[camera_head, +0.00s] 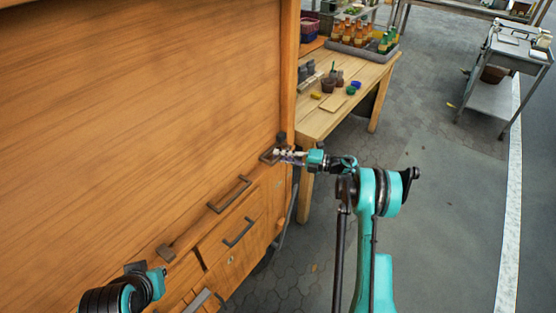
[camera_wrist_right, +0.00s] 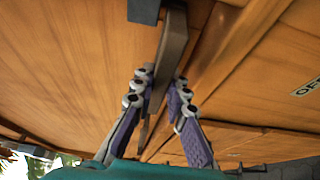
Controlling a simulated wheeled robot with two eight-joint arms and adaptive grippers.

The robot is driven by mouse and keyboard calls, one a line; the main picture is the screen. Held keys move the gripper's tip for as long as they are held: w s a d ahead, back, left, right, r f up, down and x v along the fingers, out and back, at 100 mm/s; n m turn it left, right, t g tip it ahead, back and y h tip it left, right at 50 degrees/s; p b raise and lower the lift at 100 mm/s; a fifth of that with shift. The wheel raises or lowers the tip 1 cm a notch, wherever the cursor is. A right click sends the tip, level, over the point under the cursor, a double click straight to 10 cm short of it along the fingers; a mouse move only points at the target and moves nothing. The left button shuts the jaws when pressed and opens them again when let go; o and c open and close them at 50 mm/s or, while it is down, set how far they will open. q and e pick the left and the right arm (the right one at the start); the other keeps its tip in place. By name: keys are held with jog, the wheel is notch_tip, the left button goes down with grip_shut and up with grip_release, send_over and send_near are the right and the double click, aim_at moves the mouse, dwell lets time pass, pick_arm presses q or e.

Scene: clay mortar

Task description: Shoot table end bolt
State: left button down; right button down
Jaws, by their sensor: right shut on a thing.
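The large wooden cabinet (camera_head: 150,110) has dark metal fittings on its face. A dark bolt handle (camera_head: 267,157) sits at its right end, beside the corner post, below a small dark block (camera_head: 281,137). My right gripper (camera_head: 280,154) reaches it from the right and is shut on it. In the right wrist view the purple-padded fingers (camera_wrist_right: 158,95) are on both sides of the flat grey-brown bar of the bolt handle (camera_wrist_right: 173,45). The fingertips hide part of the bar. My left arm shows at the lower left; its fingers cannot be made out.
Drawers with dark handles (camera_head: 230,195) lie below and left of the right gripper. A wooden table (camera_head: 345,105) with a bottle tray (camera_head: 362,52) and small pots stands behind. A grey cart (camera_head: 495,98) is at the far right. The paved floor between is clear.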

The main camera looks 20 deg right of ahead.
jog(key=shift+w+d, duration=0.55)
jog(key=shift+d, duration=0.15)
jog(key=shift+a, duration=0.1)
jog(key=c, duration=1.5)
grip_release()
jog(key=v, duration=1.2)
jog(key=shift+s, duration=0.1)
